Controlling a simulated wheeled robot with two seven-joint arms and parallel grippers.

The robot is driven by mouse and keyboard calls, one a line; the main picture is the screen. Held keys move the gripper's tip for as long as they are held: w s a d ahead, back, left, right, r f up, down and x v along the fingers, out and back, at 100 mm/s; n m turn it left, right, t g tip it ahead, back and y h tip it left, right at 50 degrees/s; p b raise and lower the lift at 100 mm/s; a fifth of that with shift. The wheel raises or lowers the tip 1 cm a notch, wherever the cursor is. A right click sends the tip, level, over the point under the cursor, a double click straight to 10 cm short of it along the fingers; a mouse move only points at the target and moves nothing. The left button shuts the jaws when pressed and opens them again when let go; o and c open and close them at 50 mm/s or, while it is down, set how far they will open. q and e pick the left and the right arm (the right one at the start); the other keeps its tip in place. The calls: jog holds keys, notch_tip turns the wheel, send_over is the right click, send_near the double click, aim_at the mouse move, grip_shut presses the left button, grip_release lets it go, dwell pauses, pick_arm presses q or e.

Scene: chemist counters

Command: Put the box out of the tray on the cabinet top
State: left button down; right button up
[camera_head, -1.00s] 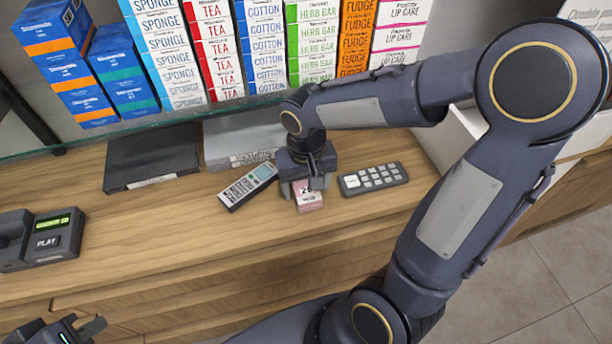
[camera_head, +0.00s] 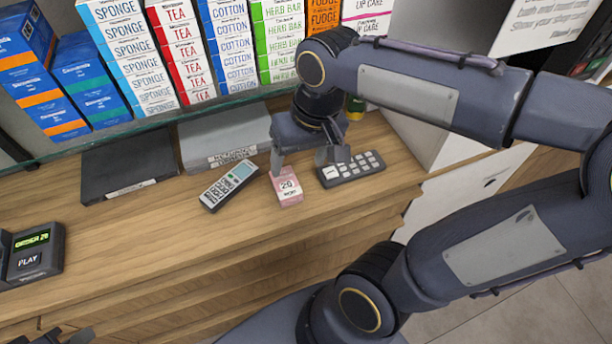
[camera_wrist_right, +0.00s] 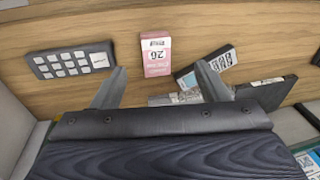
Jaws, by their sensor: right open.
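A small pink and white box (camera_head: 287,188), marked with a number, sits on the wooden cabinet top (camera_head: 150,240). It also shows in the right wrist view (camera_wrist_right: 156,54), just beyond my fingertips. My right gripper (camera_head: 308,160) is open and empty, above and behind the box, its fingers apart from it. In the right wrist view its two fingers (camera_wrist_right: 160,72) are spread wide, with the box ahead between them. My left gripper (camera_head: 72,337) barely shows at the bottom left edge; its jaws are mostly cut off. I cannot make out a tray around the box.
A grey handset (camera_head: 229,186) lies left of the box and a dark keypad (camera_head: 350,168) right of it. A black flat case (camera_head: 128,165) and a grey one (camera_head: 225,138) lie behind, below a glass shelf with product boxes. A display device (camera_head: 35,253) stands at left.

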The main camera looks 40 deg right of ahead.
jog(key=s+a+f+t+y, duration=0.1)
jog(key=s+f+t+y, duration=0.1)
jog(key=s, duration=0.5)
jog(key=shift+a+f+n+t, duration=0.3)
jog(key=shift+f+t, duration=0.15)
jog(key=shift+t, duration=0.55)
jog(key=shift+c, duration=0.5)
